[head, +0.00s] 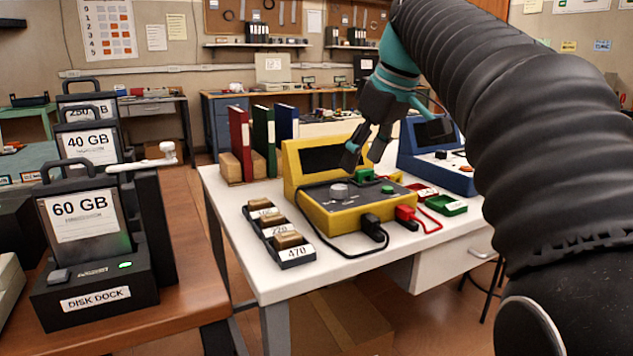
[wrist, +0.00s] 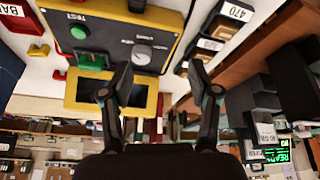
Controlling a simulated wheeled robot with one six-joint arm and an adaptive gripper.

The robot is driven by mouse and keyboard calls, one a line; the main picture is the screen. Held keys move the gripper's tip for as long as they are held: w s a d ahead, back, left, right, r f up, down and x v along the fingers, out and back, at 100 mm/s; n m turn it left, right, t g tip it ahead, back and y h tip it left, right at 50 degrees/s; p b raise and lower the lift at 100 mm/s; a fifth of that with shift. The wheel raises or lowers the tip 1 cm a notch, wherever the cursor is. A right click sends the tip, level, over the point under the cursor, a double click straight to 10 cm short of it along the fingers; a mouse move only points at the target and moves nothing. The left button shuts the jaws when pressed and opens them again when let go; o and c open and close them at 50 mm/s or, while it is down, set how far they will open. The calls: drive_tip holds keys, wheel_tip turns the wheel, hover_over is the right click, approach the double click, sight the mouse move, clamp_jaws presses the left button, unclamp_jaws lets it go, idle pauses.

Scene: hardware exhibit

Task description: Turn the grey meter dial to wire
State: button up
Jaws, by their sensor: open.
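The yellow meter (head: 326,218) stands on the white bench, with a dark sloped panel and a dark screen (head: 322,158) behind it. Its grey dial (head: 338,190) is on the left part of the panel. In the wrist view the picture is turned over, and the dial (wrist: 143,55) shows between and beyond my fingertips. Small labels sit by the dial, too small to read surely; its setting is unclear. My gripper (head: 364,154) is open and empty above the back of the panel, to the right of the dial and not touching it. Both fingers show in the wrist view (wrist: 160,76).
A green block (head: 365,174) and green button (head: 387,189) are on the panel. Black and red plugs (head: 405,213) with cables are at its front. Labelled holders (head: 290,253) stand left, binders (head: 240,140) behind, a blue device (head: 440,170) right.

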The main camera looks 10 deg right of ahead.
sight(340, 187)
drive_tip(key=w+d+r+n, duration=0.2)
drive_tip(key=w+r+n, duration=0.1)
drive_tip(key=w+r, duration=0.15)
drive_tip(key=shift+g+y, duration=0.3)
drive_tip(key=shift+y, duration=0.1)
drive_tip(key=b+x, duration=0.5)
drive_tip(key=x, duration=0.9)
drive_tip(key=shift+w+d, duration=0.15)
drive_tip(key=shift+d, duration=0.05)
drive_tip(key=c, duration=1.2)
